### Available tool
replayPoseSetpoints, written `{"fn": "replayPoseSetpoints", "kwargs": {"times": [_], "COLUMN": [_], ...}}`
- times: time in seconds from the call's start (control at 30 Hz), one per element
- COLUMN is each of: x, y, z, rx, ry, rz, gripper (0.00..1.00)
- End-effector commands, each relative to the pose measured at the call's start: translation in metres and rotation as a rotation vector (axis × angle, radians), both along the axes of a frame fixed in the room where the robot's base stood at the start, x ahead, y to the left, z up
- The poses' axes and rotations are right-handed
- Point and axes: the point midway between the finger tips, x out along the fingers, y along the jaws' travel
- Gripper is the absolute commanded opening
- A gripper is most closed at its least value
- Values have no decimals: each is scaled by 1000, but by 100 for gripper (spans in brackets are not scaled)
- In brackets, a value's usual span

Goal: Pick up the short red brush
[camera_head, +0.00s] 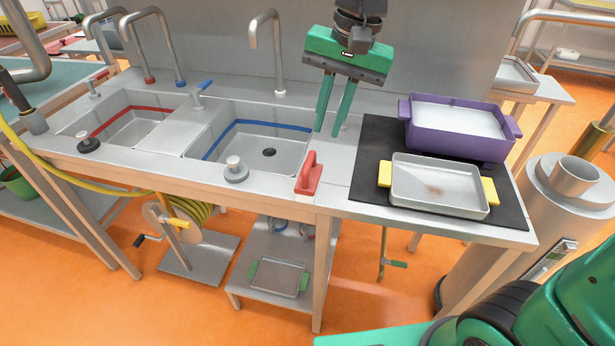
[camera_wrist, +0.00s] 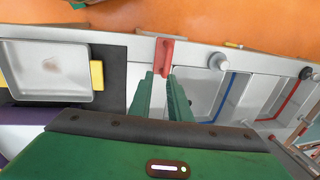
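The short red brush (camera_head: 309,174) lies at the front edge of the steel counter, between the right sink and the black mat. Its raised red handle shows. In the wrist view the brush (camera_wrist: 163,57) is just beyond my fingertips, near the counter edge. My green gripper (camera_head: 331,132) hangs above the counter behind the brush, fingers pointing down. In the wrist view my gripper (camera_wrist: 160,78) has its two fingers apart with nothing between them. The fingers do not appear to touch the brush.
Right of the brush, a black mat (camera_head: 372,186) carries a steel tray with yellow handles (camera_head: 438,184) and a purple bin (camera_head: 459,130). To the left are two sinks with a blue-rimmed basin (camera_head: 258,143) and a round plug (camera_head: 235,170) close by. Tall taps (camera_head: 267,40) stand behind.

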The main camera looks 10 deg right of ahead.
Motion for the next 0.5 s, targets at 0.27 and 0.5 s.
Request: {"fn": "replayPoseSetpoints", "kwargs": {"times": [0.27,0.5], "x": [1,3], "y": [22,25], "z": [-21,-49], "rx": [11,9], "ry": [8,7], "rz": [8,6], "gripper": [17,17]}}
